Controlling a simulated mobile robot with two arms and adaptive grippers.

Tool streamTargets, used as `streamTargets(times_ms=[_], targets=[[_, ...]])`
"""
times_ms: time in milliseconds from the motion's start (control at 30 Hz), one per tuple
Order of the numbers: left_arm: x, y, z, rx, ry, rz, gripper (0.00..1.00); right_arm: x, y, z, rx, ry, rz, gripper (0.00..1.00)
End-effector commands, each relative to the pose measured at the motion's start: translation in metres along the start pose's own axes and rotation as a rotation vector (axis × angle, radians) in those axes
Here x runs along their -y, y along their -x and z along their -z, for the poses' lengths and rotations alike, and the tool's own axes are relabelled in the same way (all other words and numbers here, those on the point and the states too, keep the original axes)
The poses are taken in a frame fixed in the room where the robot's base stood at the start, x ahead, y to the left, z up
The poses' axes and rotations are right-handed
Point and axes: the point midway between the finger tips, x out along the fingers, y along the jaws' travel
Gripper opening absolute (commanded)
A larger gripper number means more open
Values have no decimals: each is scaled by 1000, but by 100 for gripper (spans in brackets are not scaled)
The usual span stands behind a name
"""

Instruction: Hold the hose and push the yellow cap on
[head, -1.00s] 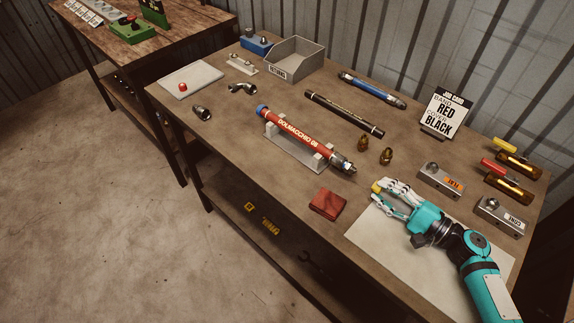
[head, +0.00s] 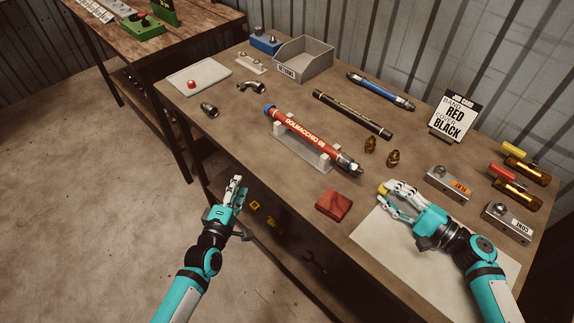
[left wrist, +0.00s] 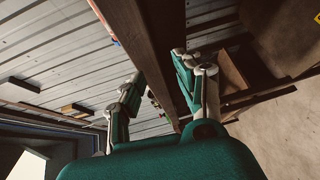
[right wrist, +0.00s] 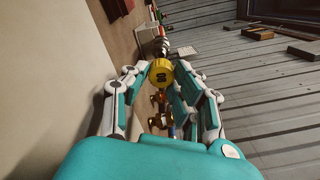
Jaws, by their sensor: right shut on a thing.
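The red hose (head: 302,139) lies in a grey cradle (head: 290,156) in the middle of the table. Its far left end carries a blue cap (head: 269,109); its near right end has a bare metal fitting (head: 347,164). My right gripper (head: 388,198) is shut on the yellow cap (head: 382,188), above the pale mat and apart from the hose. The right wrist view shows the yellow cap (right wrist: 161,73) between the fingertips, with the hose end beyond it. My left gripper (head: 234,190) is in front of the table edge; the left wrist view shows its fingers (left wrist: 155,85) apart and empty.
Two brass fittings (head: 392,158) stand right of the hose. A black hose (head: 352,115) and blue hose (head: 382,91) lie behind. Labelled blocks (head: 449,184) stand at right.

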Motion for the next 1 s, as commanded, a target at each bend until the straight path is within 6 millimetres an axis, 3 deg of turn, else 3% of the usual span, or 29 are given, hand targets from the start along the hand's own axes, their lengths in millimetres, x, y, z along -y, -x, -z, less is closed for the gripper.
streamTargets(times_ms=[33,167,200,300,500,733,1000], targets=[[-29,-6,-2,6,64,-62,35,0,0,0,0,0,0,0],[-88,-12,-12,39,223,-183,35,0,0,0,0,0,0,0],[-81,-19,-35,70,183,-150,35,0,0,0,0,0,0,0],[-82,-29,-73,130,106,-121,35,0,0,0,0,0,0,0],[-84,-38,-121,212,11,-96,35,0,0,0,0,0,0,0],[-87,-54,-133,229,-11,-94,35,0,0,0,0,0,0,0],[-92,-104,-144,229,-12,-93,35,0,0,0,0,0,0,0]])
